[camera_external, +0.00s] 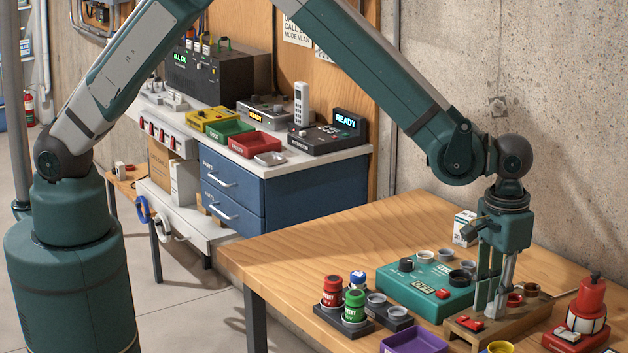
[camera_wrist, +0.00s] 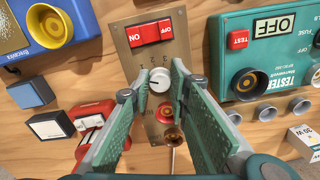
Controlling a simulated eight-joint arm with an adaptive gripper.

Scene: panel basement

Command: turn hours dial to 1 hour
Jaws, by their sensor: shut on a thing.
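The hours dial (camera_wrist: 160,77) is a small pale round knob with numerals around it, on a brown wooden-sided timer panel (camera_wrist: 132,42). I cannot read for certain which numeral the dial points to. In the external view my gripper (camera_external: 489,306) points straight down at the wooden timer box (camera_external: 512,327), and its fingers hide the dial.
A teal tester (camera_external: 425,284) stands close to my gripper on its left. Red and green cans (camera_external: 353,306), a purple tray (camera_external: 414,340) and a red lamp device (camera_external: 586,305) are also near. A concrete wall is behind; the table's left part is clear.

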